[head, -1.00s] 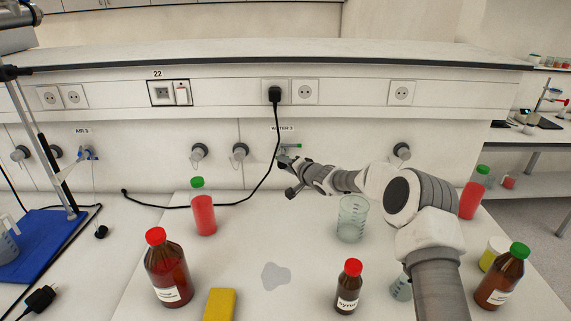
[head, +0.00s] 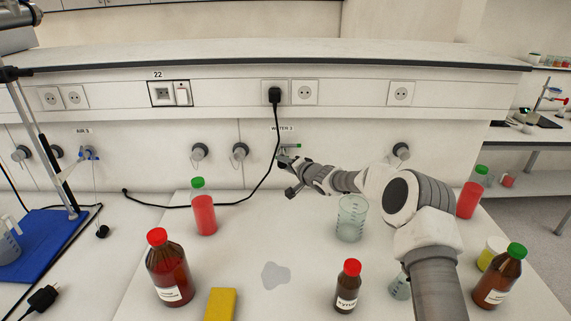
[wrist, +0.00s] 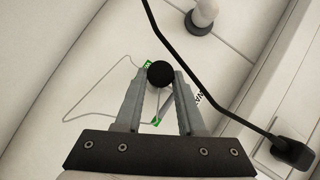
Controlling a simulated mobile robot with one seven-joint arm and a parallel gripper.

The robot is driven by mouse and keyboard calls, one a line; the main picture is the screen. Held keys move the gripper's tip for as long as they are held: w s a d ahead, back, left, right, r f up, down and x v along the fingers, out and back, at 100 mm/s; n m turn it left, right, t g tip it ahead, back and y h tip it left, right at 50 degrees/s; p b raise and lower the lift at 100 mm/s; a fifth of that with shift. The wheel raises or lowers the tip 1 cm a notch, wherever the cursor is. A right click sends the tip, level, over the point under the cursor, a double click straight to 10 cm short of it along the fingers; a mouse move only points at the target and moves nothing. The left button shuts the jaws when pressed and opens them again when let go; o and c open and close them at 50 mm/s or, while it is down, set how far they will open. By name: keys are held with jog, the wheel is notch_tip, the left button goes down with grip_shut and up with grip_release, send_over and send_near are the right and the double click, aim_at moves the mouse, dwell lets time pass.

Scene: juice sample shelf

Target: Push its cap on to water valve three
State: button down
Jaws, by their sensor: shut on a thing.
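In the wrist view my gripper's fingers are closed on a round black cap (wrist: 160,73). A thin cord loops away to the left from near the cap. Green ends of the valve handle (wrist: 156,121) show behind the cap and fingers. The cap and fingers hide the valve's outlet, so I cannot tell whether the cap touches it.
A black power cable (head: 277,130) hangs from the socket just left of the valve and passes close to my gripper. A beaker (head: 352,220), a red-filled bottle (head: 204,215) and a brown syrup bottle (head: 347,288) stand on the bench below. Other capped outlets (head: 240,151) line the panel.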

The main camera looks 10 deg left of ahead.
jog(key=shift+w+a+p, duration=0.2)
jog(key=shift+w+p, duration=0.4)
jog(key=shift+p, duration=0.65)
jog(key=shift+w+r+p, duration=0.1)
jog(key=shift+r+p, duration=0.05)
jog(key=shift+p, duration=0.25)
jog(key=shift+c, duration=2.2)
grip_release()
jog(key=shift+w, duration=0.1)
